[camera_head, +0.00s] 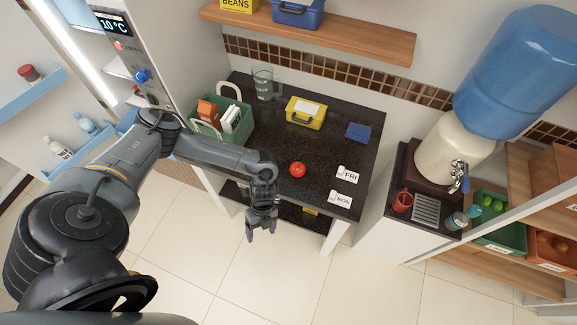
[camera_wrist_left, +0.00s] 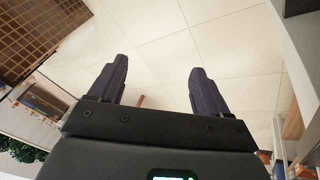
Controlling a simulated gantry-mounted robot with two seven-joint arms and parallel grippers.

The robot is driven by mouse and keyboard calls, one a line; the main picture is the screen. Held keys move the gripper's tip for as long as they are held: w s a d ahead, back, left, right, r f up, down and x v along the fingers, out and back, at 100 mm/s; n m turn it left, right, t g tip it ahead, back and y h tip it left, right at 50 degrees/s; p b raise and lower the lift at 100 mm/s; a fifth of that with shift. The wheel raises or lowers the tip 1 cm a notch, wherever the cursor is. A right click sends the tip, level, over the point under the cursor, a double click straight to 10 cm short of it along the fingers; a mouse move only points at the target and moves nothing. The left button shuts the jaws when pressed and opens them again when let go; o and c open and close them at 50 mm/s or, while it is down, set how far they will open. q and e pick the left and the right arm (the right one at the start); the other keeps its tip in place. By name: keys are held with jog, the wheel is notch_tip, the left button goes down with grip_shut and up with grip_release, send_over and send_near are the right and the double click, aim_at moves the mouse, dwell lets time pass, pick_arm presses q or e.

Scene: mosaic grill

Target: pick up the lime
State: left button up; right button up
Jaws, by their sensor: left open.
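Several green limes (camera_head: 492,203) lie in a green crate (camera_head: 507,240) on the shelf at the far right of the head view. My left gripper (camera_head: 262,230) hangs beyond the front edge of the dark counter, over the floor, far to the left of the limes. In the left wrist view the left gripper (camera_wrist_left: 160,68) has its two fingers wide apart, with nothing but floor tiles between them. No lime shows in the left wrist view. My right gripper is not in view.
The dark counter (camera_head: 262,127) holds a tomato (camera_head: 298,169), a yellow box (camera_head: 305,113) and a green basket (camera_head: 245,123). A water dispenser (camera_head: 455,150) with a red cup (camera_head: 402,202) stands left of the crate. An orange crate (camera_head: 549,254) is right of it. The floor in front is clear.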

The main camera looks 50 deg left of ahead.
pick_arm(q)
jog(key=w+a+r+y, duration=0.1)
jog(key=w+a, duration=0.2)
jog(key=a, duration=0.3)
jog(key=w+a+r+n+t+b, duration=0.1)
jog(key=w+a+r, duration=0.1)
jog(key=a, duration=0.4)
jog(key=w+a+r+n+t+y+b, duration=0.1)
jog(key=w+a+r, duration=0.1)
jog(key=w+a, duration=0.2)
jog(key=shift+a+y, duration=0.3)
jog(key=shift+a, duration=0.6)
jog(key=w+a+r, duration=0.1)
jog(key=w+r, duration=0.1)
jog(key=w+a+r+t+b, duration=0.1)
jog(key=w+r, duration=0.1)
jog(key=w, duration=0.1)
jog(key=w+a+r+t, duration=0.1)
jog(key=w+r, duration=0.1)
jog(key=shift+w+a+n, duration=0.25)
jog(key=shift+a+n, duration=0.05)
jog(key=shift+a, duration=0.1)
notch_tip(320, 180, down, 4)
jog(key=shift+w+r, duration=0.1)
jog(key=shift+w, duration=0.05)
jog(key=shift+a+f, duration=0.2)
jog(key=shift+f, duration=2.8)
jog(key=c, duration=1.1)
